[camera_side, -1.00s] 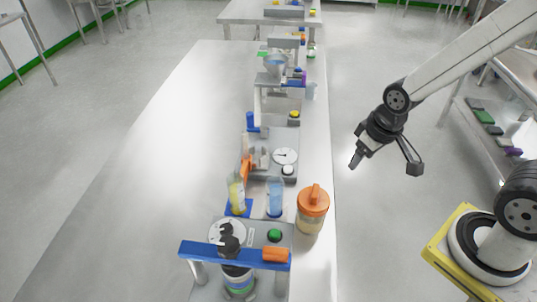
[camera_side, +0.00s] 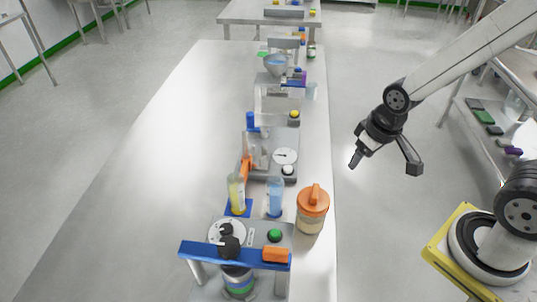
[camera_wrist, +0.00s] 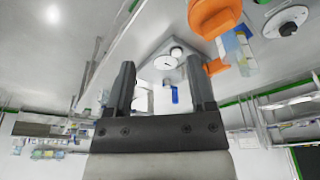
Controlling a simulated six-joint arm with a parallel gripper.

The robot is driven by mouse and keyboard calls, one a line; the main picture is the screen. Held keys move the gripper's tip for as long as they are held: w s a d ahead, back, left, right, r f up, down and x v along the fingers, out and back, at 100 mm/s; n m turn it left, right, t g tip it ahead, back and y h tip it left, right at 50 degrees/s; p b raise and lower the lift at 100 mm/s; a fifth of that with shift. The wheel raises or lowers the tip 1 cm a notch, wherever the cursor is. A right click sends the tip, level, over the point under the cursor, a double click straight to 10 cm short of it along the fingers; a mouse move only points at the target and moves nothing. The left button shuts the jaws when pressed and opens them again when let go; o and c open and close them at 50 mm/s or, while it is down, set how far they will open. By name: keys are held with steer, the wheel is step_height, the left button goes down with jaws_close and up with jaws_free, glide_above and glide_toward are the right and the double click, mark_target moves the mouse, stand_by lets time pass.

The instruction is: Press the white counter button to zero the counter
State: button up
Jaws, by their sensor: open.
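The white counter button (camera_side: 288,170) is a small round cap on a grey box, just in front of a white dial (camera_side: 285,156), near the right edge of the long table. In the wrist view the white button (camera_wrist: 176,52) sits beside the dial (camera_wrist: 165,63), beyond and between my fingers. My gripper (camera_side: 385,166) is open and empty, out past the table's right edge and apart from the button. Its two dark fingers (camera_wrist: 160,88) frame the lower part of the dial's box in the wrist view.
An orange-lidded jar (camera_side: 313,210) stands at the table's right edge, in front of the button. A green button (camera_side: 275,236) and a blue bar (camera_side: 235,256) are on the nearest machine. Bottles (camera_side: 275,197) stand left of the jar. The table's left half is clear.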

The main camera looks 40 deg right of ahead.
jaws_close()
stand_by(1.6)
